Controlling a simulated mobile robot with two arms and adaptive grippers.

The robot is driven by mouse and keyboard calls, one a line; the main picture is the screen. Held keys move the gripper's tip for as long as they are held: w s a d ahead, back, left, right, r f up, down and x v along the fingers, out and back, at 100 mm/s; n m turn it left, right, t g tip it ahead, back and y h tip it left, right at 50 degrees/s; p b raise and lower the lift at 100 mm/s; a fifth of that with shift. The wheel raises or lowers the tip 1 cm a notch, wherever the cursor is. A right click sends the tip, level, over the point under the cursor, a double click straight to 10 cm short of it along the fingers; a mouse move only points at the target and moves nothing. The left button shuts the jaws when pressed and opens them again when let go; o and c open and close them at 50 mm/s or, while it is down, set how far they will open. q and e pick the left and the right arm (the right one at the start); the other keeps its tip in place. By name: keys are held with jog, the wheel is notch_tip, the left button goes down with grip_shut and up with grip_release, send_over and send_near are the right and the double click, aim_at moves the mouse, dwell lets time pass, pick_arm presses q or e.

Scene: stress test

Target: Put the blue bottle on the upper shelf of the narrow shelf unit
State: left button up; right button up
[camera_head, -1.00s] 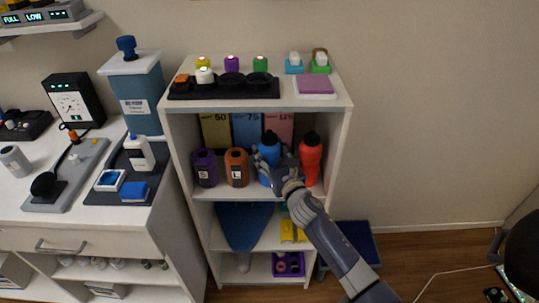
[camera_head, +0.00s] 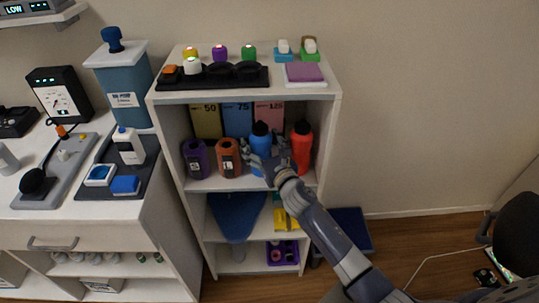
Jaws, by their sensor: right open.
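The blue bottle (camera_head: 261,134) stands upright on the upper shelf (camera_head: 215,184) of the narrow shelf unit (camera_head: 329,130). It is between an orange container and a red bottle. My right gripper (camera_head: 264,163) is open at the front of the blue bottle, with its fingers near the lower part. The fingers hide part of the bottle, and I cannot tell whether they touch it. My left gripper is not in view.
The red bottle (camera_head: 301,147) is close on the right; the orange container (camera_head: 228,158) and purple container (camera_head: 196,159) are on the left. Coloured panels stand behind them. The unit's top board (camera_head: 330,91) is above my gripper.

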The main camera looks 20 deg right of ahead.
jog(key=s+d, duration=0.1)
jog(key=s, duration=1)
jog(key=shift+s+d+b, duration=0.2)
jog(key=shift+s+b, duration=0.1)
jog(key=shift+f, duration=0.1)
